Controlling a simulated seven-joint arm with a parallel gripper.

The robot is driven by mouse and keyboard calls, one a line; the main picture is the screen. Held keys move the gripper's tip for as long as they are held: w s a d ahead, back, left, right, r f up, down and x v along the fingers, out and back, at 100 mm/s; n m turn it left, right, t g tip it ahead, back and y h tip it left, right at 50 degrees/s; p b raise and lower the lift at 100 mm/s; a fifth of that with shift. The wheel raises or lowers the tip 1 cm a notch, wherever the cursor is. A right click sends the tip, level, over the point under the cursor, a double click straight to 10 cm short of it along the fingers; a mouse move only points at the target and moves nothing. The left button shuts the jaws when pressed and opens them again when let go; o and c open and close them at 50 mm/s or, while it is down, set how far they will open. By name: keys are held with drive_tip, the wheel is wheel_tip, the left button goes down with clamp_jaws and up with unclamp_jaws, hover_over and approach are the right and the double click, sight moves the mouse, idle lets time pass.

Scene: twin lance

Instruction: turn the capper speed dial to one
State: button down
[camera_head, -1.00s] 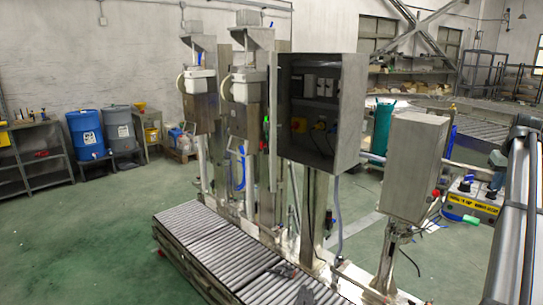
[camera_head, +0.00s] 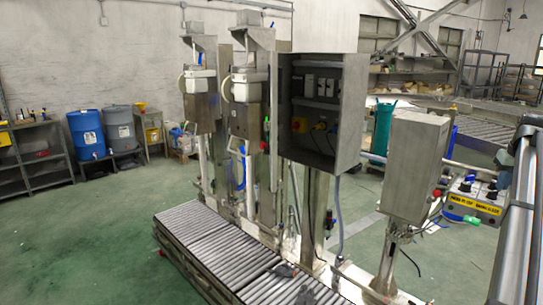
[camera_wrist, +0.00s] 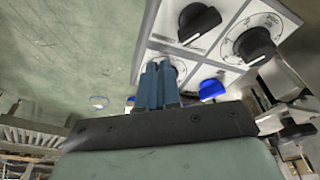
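In the wrist view a pale control panel (camera_wrist: 222,62) carries several dials. One black knob (camera_wrist: 199,22) is at the top, and another (camera_wrist: 256,45) sits to its right on a numbered scale. A third dial (camera_wrist: 179,67) is mostly hidden behind my fingers, and its knob does not show. A blue knob (camera_wrist: 211,90) is at the lower right. Dial labels are too small to read. My gripper (camera_wrist: 158,66) has two blue-grey fingers close together, tips at the third dial. I cannot tell whether they touch or clasp its knob. In the head view the panel is a box with a yellow label (camera_head: 474,206).
In the head view a grey metal box (camera_head: 417,165) on a post stands just left of the panel. A larger open cabinet (camera_head: 348,110) and a roller conveyor (camera_head: 205,240) are farther left. My arm runs down the right edge. The green floor at left is open.

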drive_tip(key=shift+w+d, duration=0.1)
drive_tip(key=shift+d, duration=0.55)
idle(0.5)
drive_tip(key=shift+s, duration=0.4)
wheel_tip(320, 180, up, 6)
idle(0.4)
drive_tip(key=shift+s, duration=0.1)
drive_tip(key=shift+w+a+f, duration=0.15)
drive_tip(key=shift+a+f, duration=0.2)
drive_tip(key=shift+f, duration=0.65)
drive_tip(key=shift+w+a+f, duration=0.2)
drive_tip(key=shift+a+f, duration=0.15)
drive_tip(key=shift+f, duration=0.7)
drive_tip(key=shift+w+a+f, duration=0.15)
drive_tip(key=shift+a+f, duration=0.2)
drive_tip(key=shift+f, duration=0.65)
